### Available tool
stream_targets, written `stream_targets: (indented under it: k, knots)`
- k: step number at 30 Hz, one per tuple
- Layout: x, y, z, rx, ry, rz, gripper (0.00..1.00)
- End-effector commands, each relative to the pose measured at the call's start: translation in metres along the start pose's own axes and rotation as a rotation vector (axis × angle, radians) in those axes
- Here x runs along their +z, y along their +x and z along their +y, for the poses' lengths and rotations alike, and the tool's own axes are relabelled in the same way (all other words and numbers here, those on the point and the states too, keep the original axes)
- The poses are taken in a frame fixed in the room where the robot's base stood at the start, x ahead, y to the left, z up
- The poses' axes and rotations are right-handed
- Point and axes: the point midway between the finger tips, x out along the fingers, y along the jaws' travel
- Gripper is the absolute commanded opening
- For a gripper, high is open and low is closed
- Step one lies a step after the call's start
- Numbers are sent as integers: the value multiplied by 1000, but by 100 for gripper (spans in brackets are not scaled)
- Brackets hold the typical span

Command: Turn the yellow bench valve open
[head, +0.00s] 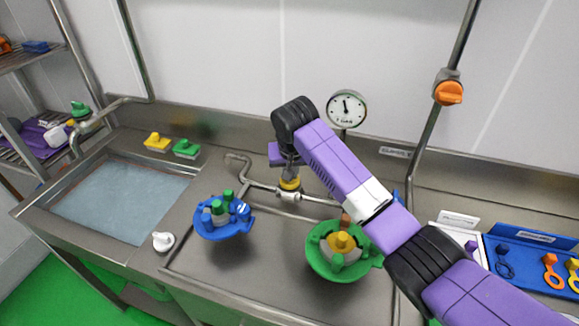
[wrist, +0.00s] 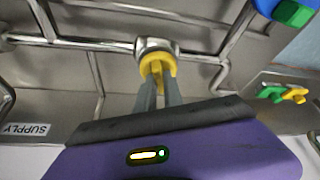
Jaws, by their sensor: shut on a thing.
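The yellow bench valve (head: 290,184) sits on a steel pipe (head: 320,199) that runs low along the back of the bench. In the wrist view the yellow valve (wrist: 157,62) has a round collar and a raised grip, mounted on a steel valve body (wrist: 155,45). My gripper (head: 289,171) comes down on it from above. In the wrist view the two grey fingers of my gripper (wrist: 158,82) are shut on the yellow grip, one on each side. The fingers partly hide the grip, and I cannot tell its exact turn angle.
A pressure gauge (head: 346,108) stands just right of my wrist. An orange valve (head: 449,93) is on an upright pipe. A sink (head: 120,200) lies left, a blue tray (head: 520,262) right.

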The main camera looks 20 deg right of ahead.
Motion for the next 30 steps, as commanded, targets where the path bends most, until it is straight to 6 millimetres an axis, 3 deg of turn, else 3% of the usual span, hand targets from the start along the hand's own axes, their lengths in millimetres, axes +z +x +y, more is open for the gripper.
stream_targets:
  k: [30]
  knots:
    - [-2, 3, 5, -361, -866, 0, 0]
